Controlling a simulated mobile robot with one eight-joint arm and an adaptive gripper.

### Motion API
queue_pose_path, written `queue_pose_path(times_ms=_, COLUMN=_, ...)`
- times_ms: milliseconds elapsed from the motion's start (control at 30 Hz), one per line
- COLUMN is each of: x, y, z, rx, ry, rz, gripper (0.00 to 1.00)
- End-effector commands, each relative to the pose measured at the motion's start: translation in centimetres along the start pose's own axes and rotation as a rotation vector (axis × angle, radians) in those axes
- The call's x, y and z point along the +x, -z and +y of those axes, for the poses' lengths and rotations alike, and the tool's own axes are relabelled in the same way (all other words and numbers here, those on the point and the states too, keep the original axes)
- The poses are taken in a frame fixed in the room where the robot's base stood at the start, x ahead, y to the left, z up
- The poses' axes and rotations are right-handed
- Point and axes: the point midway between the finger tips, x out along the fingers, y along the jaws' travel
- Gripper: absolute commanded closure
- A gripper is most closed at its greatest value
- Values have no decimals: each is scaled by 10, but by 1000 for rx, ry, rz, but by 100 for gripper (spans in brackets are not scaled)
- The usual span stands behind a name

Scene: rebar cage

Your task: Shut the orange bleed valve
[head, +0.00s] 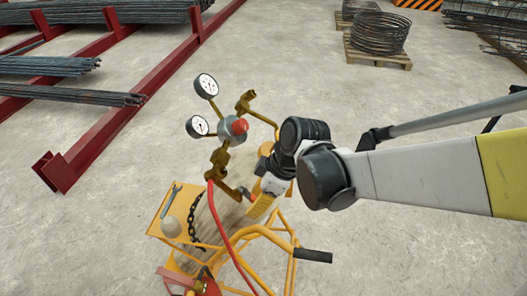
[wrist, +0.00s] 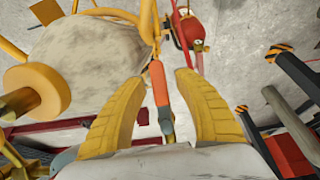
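The orange bleed valve shows its lever handle (wrist: 159,84) in the wrist view, between the two yellow fingers of my gripper (wrist: 157,82). Gaps show on both sides of the handle, so the fingers look open and apart from it. In the head view my gripper (head: 261,207) is at the right side of the gas cart, low by the brass manifold (head: 219,162). A small orange-red part, likely the valve handle (head: 249,197), shows beside the fingers there. The valve body is mostly hidden, and I cannot tell its exact turn.
Two gauges (head: 206,86) and a red knob (head: 239,126) stand above the manifold. A red hose (head: 223,233) runs down the yellow cart frame (head: 252,232). A chain (head: 193,222) hangs by the pale cylinder. Red racks (head: 110,117) with rebar stand left; open floor lies around the cart.

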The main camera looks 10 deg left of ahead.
Motion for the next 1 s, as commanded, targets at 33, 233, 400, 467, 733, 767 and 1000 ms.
queue_pose_path(times_ms=33, x=0, y=0, z=0, rx=0, ry=0, rz=0, gripper=62)
queue_pose_path(times_ms=233, x=0, y=0, z=0, rx=0, ry=0, rz=0, gripper=100)
queue_pose_path(times_ms=400, x=0, y=0, z=0, rx=0, ry=0, rz=0, gripper=100)
queue_pose_path(times_ms=467, x=0, y=0, z=0, rx=0, ry=0, rz=0, gripper=100)
queue_pose_path(times_ms=733, x=0, y=0, z=-2, rx=41, ry=21, rz=1, gripper=100)
queue_pose_path(times_ms=767, x=1, y=0, z=-3, rx=51, ry=27, rz=0, gripper=100)
queue_pose_path(times_ms=1000, x=3, y=6, z=-12, rx=187, ry=102, rz=0, gripper=100)
